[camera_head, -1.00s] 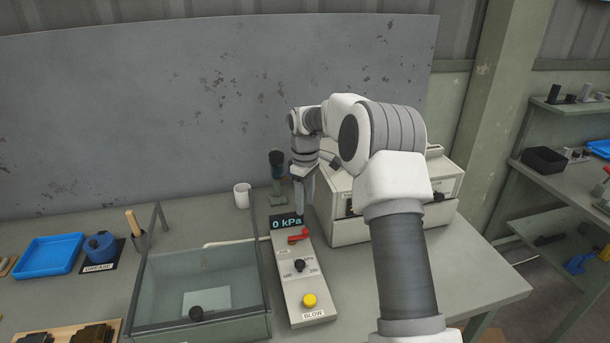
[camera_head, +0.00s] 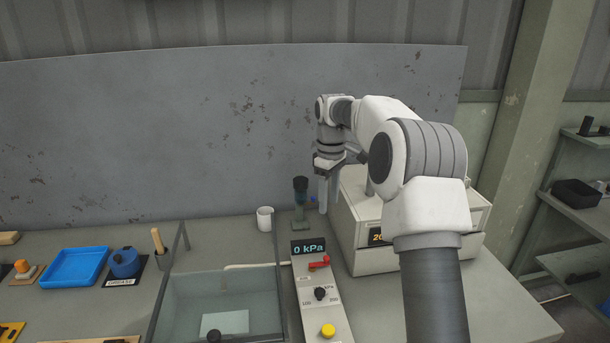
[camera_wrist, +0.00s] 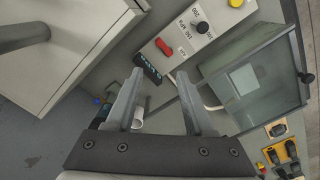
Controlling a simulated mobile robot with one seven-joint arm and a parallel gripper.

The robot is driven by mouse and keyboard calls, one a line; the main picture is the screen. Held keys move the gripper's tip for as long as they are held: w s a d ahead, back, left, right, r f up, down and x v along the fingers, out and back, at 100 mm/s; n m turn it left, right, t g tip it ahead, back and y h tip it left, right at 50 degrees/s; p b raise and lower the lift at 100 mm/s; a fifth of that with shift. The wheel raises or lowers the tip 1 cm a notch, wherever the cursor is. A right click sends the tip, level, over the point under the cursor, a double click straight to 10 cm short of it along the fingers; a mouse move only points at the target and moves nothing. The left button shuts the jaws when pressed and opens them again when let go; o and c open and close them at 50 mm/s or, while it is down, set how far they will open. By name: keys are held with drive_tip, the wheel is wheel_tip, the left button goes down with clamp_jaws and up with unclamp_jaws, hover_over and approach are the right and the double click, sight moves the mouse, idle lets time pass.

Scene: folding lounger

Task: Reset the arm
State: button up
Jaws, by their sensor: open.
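My gripper (camera_head: 328,196) hangs fingers down above the bench, near the back of the control panel and just left of the white boxy instrument. In the wrist view my gripper (camera_wrist: 162,100) shows two grey fingers spread apart with nothing between them. The control panel (camera_head: 312,285) has a 0 kPa display, a red lever (camera_head: 319,263), a black knob (camera_head: 320,293) and a yellow button (camera_head: 328,331). The panel also shows beyond the fingers in the wrist view (camera_wrist: 186,45). My arm reaches in from the lower right.
The white instrument (camera_head: 375,260) stands close right of my gripper. A dark-topped cylinder (camera_head: 300,200) and white mug (camera_head: 265,219) stand to its left. A glass-walled box (camera_head: 180,300) is left of the panel. A blue tray (camera_head: 75,267) and blue pot (camera_head: 125,262) lie farther left.

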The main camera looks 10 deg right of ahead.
drive_tip(key=s+a+r+m+t, duration=0.1)
drive_tip(key=s+a+r+m, duration=0.1)
drive_tip(key=s+r, duration=0.55)
drive_tip(key=s+a+r+m+t, duration=0.15)
drive_tip(key=s+r, duration=0.35)
drive_tip(key=s, duration=0.5)
drive_tip(key=s+f+m+t, duration=0.1)
drive_tip(key=s+f+m, duration=0.1)
drive_tip(key=s, duration=0.8)
drive_tip(key=s+f+m+t, duration=0.2)
drive_tip(key=s+m, duration=0.1)
drive_tip(key=s, duration=0.7)
drive_tip(key=shift+f, duration=0.35)
drive_tip(key=shift+m, duration=0.25)
